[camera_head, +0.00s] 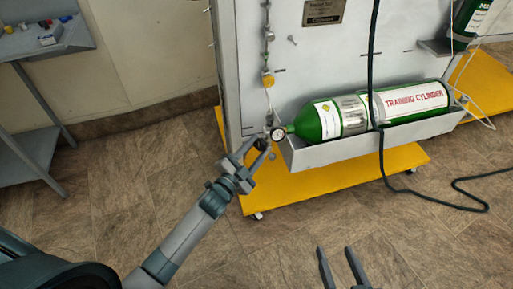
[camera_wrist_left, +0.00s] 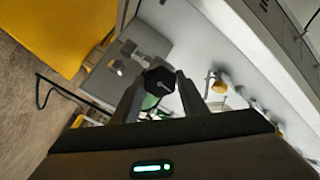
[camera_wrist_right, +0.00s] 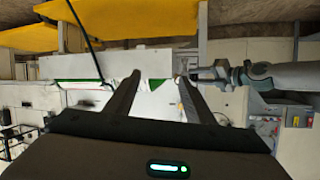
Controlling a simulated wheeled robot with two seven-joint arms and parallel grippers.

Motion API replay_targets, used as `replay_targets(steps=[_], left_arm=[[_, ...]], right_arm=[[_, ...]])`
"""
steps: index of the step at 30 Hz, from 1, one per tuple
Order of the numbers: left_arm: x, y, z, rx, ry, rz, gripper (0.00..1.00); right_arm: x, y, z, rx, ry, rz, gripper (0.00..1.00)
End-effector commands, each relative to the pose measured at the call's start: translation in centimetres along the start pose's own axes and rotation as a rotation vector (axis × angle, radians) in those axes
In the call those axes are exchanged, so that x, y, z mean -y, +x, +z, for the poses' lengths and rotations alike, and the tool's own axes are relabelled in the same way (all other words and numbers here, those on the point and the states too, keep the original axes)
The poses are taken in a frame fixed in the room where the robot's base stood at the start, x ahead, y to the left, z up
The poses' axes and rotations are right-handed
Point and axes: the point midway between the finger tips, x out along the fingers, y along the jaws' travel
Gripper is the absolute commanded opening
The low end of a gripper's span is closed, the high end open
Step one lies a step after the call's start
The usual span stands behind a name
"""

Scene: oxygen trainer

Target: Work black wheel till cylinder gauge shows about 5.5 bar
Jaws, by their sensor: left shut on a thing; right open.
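The green training cylinder (camera_head: 385,108) lies in a grey tray on the trainer. A round white gauge (camera_head: 278,134) sits at its valve end; its reading is too small to tell. The black wheel (camera_wrist_left: 158,80) shows in the left wrist view between the fingers of my left gripper (camera_wrist_left: 157,88). That gripper is shut on the wheel. In the head view my left gripper (camera_head: 256,150) is at the valve end, just left of the gauge, and hides most of the wheel. My right gripper (camera_head: 334,252) is open and empty above the floor, in front of the trainer.
The tray (camera_head: 325,152) stands out over the yellow base (camera_head: 330,188). A dark hose (camera_head: 371,60) hangs in front of the cylinder and runs onto the floor at right. A grey side table (camera_head: 40,45) stands at far left. The floor between is clear.

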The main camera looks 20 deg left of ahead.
Motion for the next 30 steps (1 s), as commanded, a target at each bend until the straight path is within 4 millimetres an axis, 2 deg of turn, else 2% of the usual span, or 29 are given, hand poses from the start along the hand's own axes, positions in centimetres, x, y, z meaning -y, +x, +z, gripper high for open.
replay_targets(steps=[4, 5, 7, 20, 26, 30], left_arm=[[0.0, 0.0, -0.1, -0.002, 0.002, 0.000, 0.17], [0.0, 0.0, -0.1, -0.002, 0.002, 0.000, 0.42], [0.0, 0.0, -0.1, -0.002, 0.002, 0.000, 0.58], [0.0, -0.3, 0.0, 0.000, 0.000, 0.001, 0.58], [0.0, -1.9, 0.0, 0.001, -0.001, 0.001, 0.58], [0.0, -4.0, 0.0, 0.001, -0.001, 0.001, 0.58]], right_arm=[[0.0, 0.0, 0.0, -0.001, 0.000, 0.000, 0.49], [0.0, 0.0, 0.0, -0.001, 0.000, 0.000, 0.49], [0.0, 0.0, -0.1, -0.002, 0.000, 0.000, 0.49], [0.0, 0.0, -0.1, 0.001, 0.000, 0.000, 0.49], [-0.1, -0.1, 0.5, 0.031, 0.004, 0.000, 0.49], [-0.5, -0.3, 1.4, 0.082, 0.010, 0.010, 0.49]])
